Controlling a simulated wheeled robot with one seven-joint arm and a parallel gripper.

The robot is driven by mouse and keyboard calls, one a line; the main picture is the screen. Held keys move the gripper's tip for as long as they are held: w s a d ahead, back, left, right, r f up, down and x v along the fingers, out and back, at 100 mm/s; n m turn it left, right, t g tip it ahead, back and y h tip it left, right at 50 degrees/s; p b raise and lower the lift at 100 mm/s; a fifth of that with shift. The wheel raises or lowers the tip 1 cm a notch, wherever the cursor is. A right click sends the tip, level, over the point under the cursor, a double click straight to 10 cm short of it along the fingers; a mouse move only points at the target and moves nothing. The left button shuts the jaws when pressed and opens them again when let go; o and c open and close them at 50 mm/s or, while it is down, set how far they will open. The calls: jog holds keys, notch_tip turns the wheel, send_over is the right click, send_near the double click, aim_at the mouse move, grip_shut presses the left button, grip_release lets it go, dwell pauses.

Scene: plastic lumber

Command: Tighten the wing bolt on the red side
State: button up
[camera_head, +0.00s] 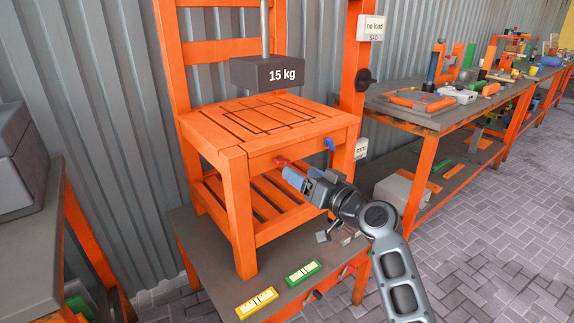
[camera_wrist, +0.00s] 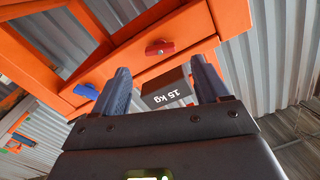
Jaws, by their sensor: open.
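The red wing bolt (camera_head: 281,161) sits on the front rail of the orange chair (camera_head: 238,200). In the wrist view the red wing bolt (camera_wrist: 160,47) lies ahead of the fingers, roughly between their lines, with its wings along the rail. The blue wing bolt (camera_head: 329,144) is further right on the same rail; it also shows in the wrist view (camera_wrist: 86,90), left of the fingers. My gripper (camera_head: 292,177) has blue fingers and is just in front of the rail near the red bolt. In the wrist view my gripper (camera_wrist: 163,72) is open and empty, apart from the bolt.
A dark 15 kg weight (camera_head: 270,73) hangs on a rod above the seat. A yellow level (camera_head: 257,303) and a green level (camera_head: 303,273) lie on the low platform in front of the chair. A workbench (camera_head: 420,115) stands at the right.

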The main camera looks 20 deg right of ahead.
aim_at(285, 163)
jog(key=shift+x, duration=3.15)
jog(key=shift+c, duration=0.4)
jog(key=c, duration=1)
